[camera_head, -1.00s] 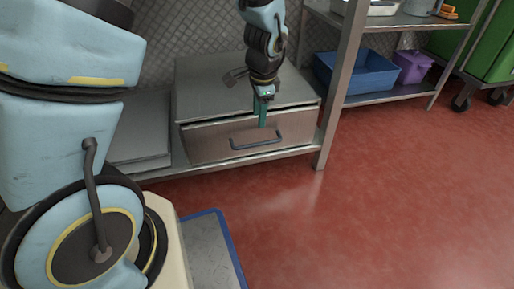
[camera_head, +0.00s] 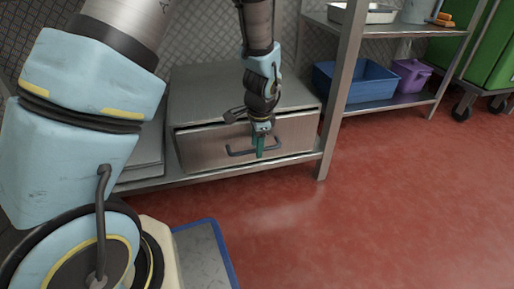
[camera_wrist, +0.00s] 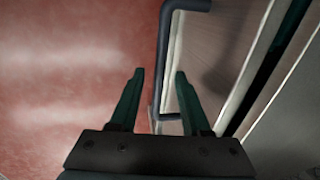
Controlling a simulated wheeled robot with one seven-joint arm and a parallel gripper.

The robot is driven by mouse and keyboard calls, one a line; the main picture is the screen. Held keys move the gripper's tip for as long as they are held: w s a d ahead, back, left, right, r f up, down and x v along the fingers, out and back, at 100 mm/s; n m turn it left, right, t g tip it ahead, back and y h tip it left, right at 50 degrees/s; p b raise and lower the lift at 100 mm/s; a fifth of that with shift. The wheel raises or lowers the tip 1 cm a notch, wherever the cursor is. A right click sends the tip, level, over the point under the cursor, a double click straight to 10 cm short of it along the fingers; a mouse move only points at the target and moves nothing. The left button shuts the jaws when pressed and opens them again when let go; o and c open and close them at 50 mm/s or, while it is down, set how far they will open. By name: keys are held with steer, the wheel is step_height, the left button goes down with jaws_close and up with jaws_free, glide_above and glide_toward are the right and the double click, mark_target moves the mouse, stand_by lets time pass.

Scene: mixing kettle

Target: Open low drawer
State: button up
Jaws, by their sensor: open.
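The low drawer (camera_head: 200,148) has a brown front and sits in a grey metal cabinet (camera_head: 205,97) on the low shelf. Its front stands slightly out from the cabinet, with a dark gap along the top. A dark bar handle (camera_head: 238,153) runs across the front. My gripper (camera_head: 260,153) points down at the handle and is open. In the wrist view, the handle (camera_wrist: 163,60) comes between the fingertips of my gripper (camera_wrist: 160,75), one finger on its outer side and one on the drawer side. Whether either finger touches it cannot be told.
A steel table leg (camera_head: 338,95) stands right of the cabinet. Blue (camera_head: 355,83) and purple (camera_head: 410,76) bins sit on the shelf beyond. Red floor (camera_head: 390,200) in front of the drawer is clear. A blue-edged platform at lower left is mine.

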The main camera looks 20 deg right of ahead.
steer(key=shift+c, duration=0.4)
jaws_close()
stand_by(1.0)
